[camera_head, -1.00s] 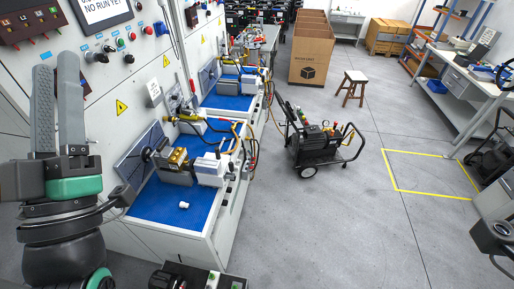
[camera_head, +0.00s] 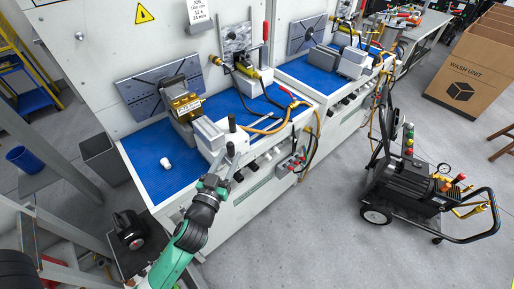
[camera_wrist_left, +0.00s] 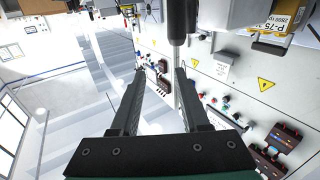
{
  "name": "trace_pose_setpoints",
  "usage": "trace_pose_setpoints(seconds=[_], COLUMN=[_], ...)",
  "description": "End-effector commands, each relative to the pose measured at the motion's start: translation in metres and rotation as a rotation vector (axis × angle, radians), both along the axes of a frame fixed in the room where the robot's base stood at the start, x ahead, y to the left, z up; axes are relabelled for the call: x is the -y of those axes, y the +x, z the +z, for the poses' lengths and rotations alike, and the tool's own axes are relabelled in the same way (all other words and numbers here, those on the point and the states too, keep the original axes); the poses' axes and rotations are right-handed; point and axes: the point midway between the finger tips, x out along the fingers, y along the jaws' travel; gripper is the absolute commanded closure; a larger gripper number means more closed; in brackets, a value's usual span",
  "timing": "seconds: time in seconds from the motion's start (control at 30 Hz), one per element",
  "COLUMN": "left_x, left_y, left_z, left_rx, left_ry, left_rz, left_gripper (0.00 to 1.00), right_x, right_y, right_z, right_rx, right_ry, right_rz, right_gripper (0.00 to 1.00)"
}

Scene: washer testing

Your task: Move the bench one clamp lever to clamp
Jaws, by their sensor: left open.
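The near bench (camera_head: 150,150) has a blue mat, a brass-coloured block (camera_head: 185,105) in a grey fixture, and a white block (camera_head: 208,135). An upright black handle (camera_head: 232,122), seemingly the clamp lever's grip, stands at the white block's right end. My left gripper (camera_head: 234,152) is open at the bench's front edge, just below that handle in the head view. In the left wrist view, the open fingers (camera_wrist_left: 160,74) point toward a dark handle (camera_wrist_left: 182,20) ahead of the right fingertip. I see no contact. The lever's base is hard to make out. My right gripper is out of view.
A small white cylinder (camera_head: 165,163) lies on the mat. Yellow hoses (camera_head: 270,125) run along the bench's right side. A second bench (camera_head: 315,72) adjoins behind. A pressure-washer cart (camera_head: 410,185) stands on the floor at right. A grey bin (camera_head: 102,158) stands left.

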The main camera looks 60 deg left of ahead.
Motion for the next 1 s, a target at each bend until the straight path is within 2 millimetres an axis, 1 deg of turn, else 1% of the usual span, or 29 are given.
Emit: trace_pose_setpoints(seconds=[0.03, 0.1, 0.2, 0.33, 0.43, 0.57, 0.8, 0.9, 1.0], left_x=[-0.003, -0.006, -0.009, -0.01, -0.014, -0.028, -0.064, -0.075, -0.082], left_y=[-0.007, -0.013, -0.015, -0.015, -0.01, 0.006, 0.046, 0.06, 0.068], left_z=[-0.026, -0.04, -0.045, -0.042, -0.041, -0.039, -0.041, -0.042, -0.042], left_rx=[-0.018, -0.031, -0.034, -0.032, -0.031, -0.03, -0.031, -0.031, -0.032], left_ry=[-0.006, -0.011, -0.013, -0.012, -0.014, -0.013, -0.013, -0.012, -0.012], left_rz=[0.011, 0.023, 0.033, 0.034, 0.034, 0.036, 0.035, 0.034, 0.034], left_gripper=[0.54, 0.54, 0.54, 0.54, 0.54, 0.54, 0.54, 0.54, 0.54], right_x=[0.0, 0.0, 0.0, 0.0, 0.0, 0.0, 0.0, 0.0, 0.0], right_y=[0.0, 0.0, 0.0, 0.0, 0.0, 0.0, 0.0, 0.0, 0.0], right_z=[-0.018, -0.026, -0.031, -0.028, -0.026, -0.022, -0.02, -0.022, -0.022], right_rx=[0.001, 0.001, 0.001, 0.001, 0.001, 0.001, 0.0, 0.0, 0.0], right_ry=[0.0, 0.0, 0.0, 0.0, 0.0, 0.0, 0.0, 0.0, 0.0], right_rz=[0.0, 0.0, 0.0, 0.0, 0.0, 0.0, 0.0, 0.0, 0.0], right_gripper=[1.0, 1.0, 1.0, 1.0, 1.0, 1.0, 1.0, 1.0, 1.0])
